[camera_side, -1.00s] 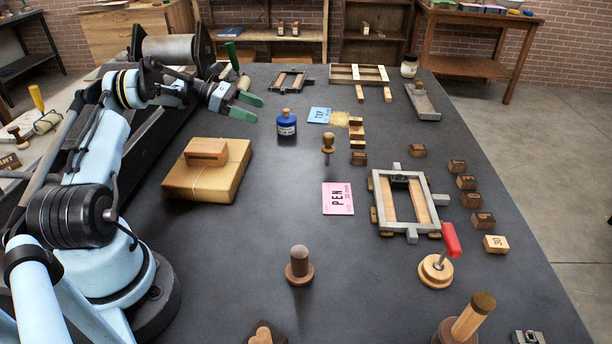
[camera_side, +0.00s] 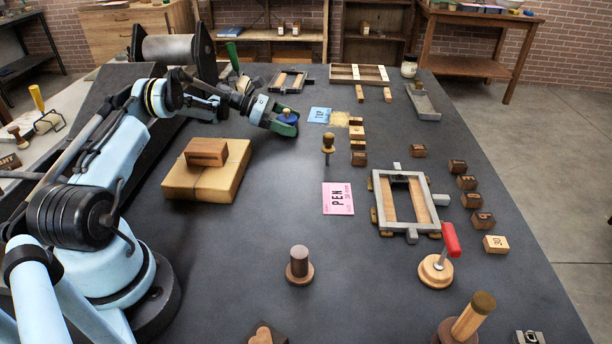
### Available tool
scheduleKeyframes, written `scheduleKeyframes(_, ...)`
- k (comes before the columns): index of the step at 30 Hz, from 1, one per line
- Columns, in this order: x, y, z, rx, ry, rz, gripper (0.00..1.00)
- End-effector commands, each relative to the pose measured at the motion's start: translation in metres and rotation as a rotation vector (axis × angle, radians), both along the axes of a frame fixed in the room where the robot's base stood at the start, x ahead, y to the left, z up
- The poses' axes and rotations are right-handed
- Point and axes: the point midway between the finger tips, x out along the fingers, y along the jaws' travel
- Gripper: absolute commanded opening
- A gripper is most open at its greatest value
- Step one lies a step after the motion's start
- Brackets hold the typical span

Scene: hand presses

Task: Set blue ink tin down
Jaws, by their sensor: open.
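The blue ink tin (camera_side: 288,118) stands on the dark table in the far middle, left of the blue card. It has a tan knob on top, and its lower front is hidden by a finger. My gripper (camera_side: 287,124) reaches in from the left with its green fingers around the tin, one on the near side and one on the far side. The jaws are open; I cannot tell whether either finger touches the tin.
A blue card (camera_side: 319,115) lies right of the tin, and a wooden-handled stamp (camera_side: 328,147) stands in front of the card. A wrapped parcel (camera_side: 207,175) with a wooden block (camera_side: 206,152) on it lies nearer, on the left. The table (camera_side: 262,215) is clear in front of the tin.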

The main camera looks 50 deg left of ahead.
Motion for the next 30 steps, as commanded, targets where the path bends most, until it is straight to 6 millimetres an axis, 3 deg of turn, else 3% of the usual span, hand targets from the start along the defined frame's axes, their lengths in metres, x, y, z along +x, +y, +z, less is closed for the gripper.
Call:
scheduleKeyframes(5,0.0002,0.0000,-0.0002,0.000,0.000,0.001,0.88)
scheduleKeyframes(15,-0.0001,0.0002,0.0001,0.000,0.000,0.001,0.36)
scheduleKeyframes(20,0.0000,0.0002,0.0007,-0.001,-0.001,0.000,0.15)
scheduleKeyframes(30,0.0002,0.0003,0.0072,0.000,-0.001,0.001,0.15)
